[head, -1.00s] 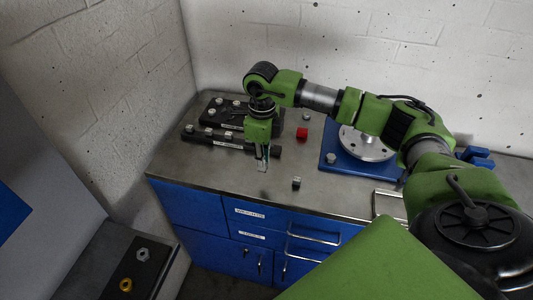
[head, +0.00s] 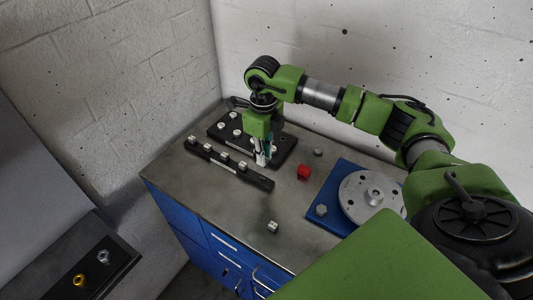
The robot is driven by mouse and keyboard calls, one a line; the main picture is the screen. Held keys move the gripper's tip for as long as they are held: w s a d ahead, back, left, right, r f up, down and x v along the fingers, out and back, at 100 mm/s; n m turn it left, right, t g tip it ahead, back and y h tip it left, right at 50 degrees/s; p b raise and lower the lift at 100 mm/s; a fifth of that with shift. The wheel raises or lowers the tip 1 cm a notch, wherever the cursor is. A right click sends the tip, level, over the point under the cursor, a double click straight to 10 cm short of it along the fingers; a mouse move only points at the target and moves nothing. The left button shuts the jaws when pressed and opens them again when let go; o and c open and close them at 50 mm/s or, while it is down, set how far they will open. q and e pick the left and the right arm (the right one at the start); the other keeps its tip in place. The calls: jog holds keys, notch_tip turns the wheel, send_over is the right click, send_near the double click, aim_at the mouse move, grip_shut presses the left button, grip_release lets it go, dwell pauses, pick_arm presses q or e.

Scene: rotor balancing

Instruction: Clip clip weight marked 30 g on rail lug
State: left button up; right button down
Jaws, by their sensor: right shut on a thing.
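My right gripper (head: 262,158) points down above the bench, near the right part of the front black rail (head: 258,180) and the front edge of the black tray (head: 277,158) behind it. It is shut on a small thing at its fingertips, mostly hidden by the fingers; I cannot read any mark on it. Several small pale weights sit along the front rail, with its right end bare. Several more stand on the tray. A loose small pale weight (head: 272,226) lies on the bench near its front edge. Which one is marked 30 g is too small to tell. My left gripper is out of view.
A red block (head: 304,172) and a small grey piece (head: 318,152) lie right of the gripper. A blue plate (head: 325,223) carries a round metal rotor disc (head: 351,201). A dark side surface (head: 112,266) at lower left holds a gold and a silver nut.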

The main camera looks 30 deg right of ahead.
jog(key=f+b, duration=0.1)
jog(key=a+f, duration=0.1)
jog(key=shift+f+b, duration=0.3)
jog(key=shift+b, duration=0.05)
jog(key=f, duration=0.1)
jog(key=f+b, duration=0.1)
jog(key=b, duration=0.1)
jog(key=shift+d+f, duration=0.25)
jog(key=shift+f, duration=0.15)
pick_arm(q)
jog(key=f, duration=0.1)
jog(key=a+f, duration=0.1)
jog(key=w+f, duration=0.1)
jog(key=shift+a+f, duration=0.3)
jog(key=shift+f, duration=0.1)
pick_arm(e)
jog(key=shift+r, duration=0.1)
pick_arm(q)
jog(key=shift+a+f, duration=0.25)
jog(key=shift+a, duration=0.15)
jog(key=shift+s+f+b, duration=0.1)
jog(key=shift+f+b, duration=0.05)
jog(key=shift+b, duration=0.2)
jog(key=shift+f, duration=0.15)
pick_arm(e)
jog(key=shift+f, duration=0.4)
